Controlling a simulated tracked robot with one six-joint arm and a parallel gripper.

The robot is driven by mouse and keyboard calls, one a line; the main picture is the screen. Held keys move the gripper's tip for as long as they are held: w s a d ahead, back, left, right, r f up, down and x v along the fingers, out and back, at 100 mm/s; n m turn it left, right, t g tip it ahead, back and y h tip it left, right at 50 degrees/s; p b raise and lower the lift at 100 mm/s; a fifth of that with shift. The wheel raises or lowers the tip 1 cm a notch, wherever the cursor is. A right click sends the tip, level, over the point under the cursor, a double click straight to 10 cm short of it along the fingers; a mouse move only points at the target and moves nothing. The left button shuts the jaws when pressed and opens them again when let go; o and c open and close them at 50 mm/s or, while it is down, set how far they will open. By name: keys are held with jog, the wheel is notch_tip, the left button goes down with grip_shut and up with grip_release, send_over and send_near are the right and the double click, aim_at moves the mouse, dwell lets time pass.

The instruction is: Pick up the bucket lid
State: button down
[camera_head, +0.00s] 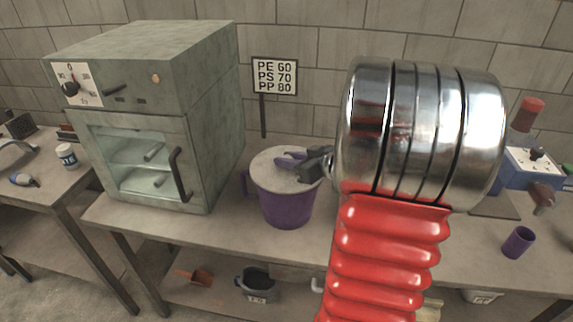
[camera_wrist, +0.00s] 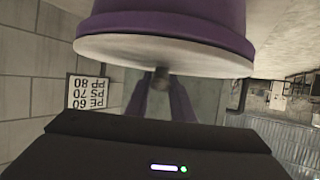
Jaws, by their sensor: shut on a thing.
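The bucket lid (camera_head: 268,178) is a pale grey-white disc on top of the purple bucket (camera_head: 287,208), which stands on the bench beside the oven. In the wrist view, which is upside down, the lid (camera_wrist: 130,50) lies flat against the bucket (camera_wrist: 170,22) with no clear gap. A small dark knob (camera_wrist: 160,74) stands out from the lid's middle. My gripper (camera_head: 285,161) is over the lid, its purple fingers shut on the knob. The fingers also show in the wrist view (camera_wrist: 160,90). My arm hides the lid's right edge in the head view.
A grey-green oven (camera_head: 150,120) with a door handle stands close on the left. A sign (camera_head: 275,76) on a post stands behind the bucket. A purple cup (camera_head: 518,242) and a blue device (camera_head: 530,168) are at the right. Bench space in front of the oven is clear.

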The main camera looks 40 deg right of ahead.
notch_tip(320, 180, up, 10)
jog(key=shift+f, duration=0.1)
dwell(0.4)
jog(key=shift+s, duration=0.1)
dwell(0.4)
